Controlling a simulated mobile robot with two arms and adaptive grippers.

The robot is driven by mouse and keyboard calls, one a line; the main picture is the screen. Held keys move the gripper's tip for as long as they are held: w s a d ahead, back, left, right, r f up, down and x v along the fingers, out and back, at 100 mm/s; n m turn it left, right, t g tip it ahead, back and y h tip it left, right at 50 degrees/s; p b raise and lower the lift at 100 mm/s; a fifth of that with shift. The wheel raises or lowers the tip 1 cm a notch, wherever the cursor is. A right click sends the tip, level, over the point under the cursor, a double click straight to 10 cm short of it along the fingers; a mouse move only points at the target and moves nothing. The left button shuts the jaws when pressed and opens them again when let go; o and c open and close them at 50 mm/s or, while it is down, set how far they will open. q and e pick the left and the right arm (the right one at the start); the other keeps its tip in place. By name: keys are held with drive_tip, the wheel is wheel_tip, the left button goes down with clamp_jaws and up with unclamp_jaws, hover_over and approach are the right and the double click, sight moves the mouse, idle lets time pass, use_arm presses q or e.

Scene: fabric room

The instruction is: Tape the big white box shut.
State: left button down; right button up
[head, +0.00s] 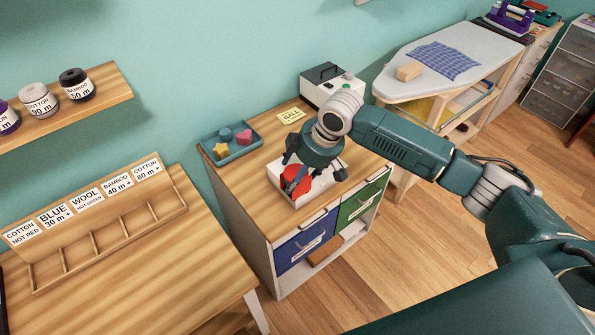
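A white open-topped box (318,194) stands on the wooden top of the cabinet, near its front edge. Something red (302,183) shows inside it. My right gripper (297,181) points down right over this box, with its dark fingers at or in the opening. The gripper covers much of the box, and I cannot tell whether the fingers are parted or hold the red thing. A white box-shaped unit with a dark top (328,84) stands at the back of the cabinet; I cannot tell if it is a tape dispenser. My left gripper is out of view.
A blue-grey tray (213,154) with coloured shapes and a yellow note (291,116) lie on the cabinet. Blue (303,243) and green (358,206) drawers are below. A labelled wooden rack (110,234) stands left, an ironing board (455,62) behind right. The floor at right is clear.

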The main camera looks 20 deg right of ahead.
use_arm(q)
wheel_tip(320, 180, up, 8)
drive_tip(key=p, duration=0.7)
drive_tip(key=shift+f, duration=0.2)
idle(6.7)
